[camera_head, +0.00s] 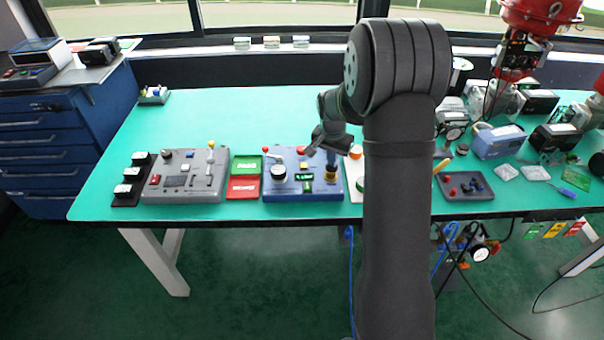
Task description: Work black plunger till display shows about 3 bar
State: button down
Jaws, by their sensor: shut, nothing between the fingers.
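The blue positioner box (284,190) stands near the front edge of the green bench. It carries a round white-faced gauge (279,172) and a small dark display (304,177) with green characters too small to read. At its right side is the black plunger (331,170), with a brass-coloured collar around it. My gripper (331,158) points down right above the plunger, shut and empty. I cannot tell whether the fingertips touch the plunger's top, and they partly cover it.
A grey control panel (187,180) and green and red trays (243,188) stand left of the box. A white plate with round knobs (356,152) is close on the right, partly behind my arm. The bench behind the box is clear.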

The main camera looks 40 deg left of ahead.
jog(key=shift+r, duration=1.6)
jog(key=shift+f, duration=1.75)
jog(key=shift+r, duration=1.75)
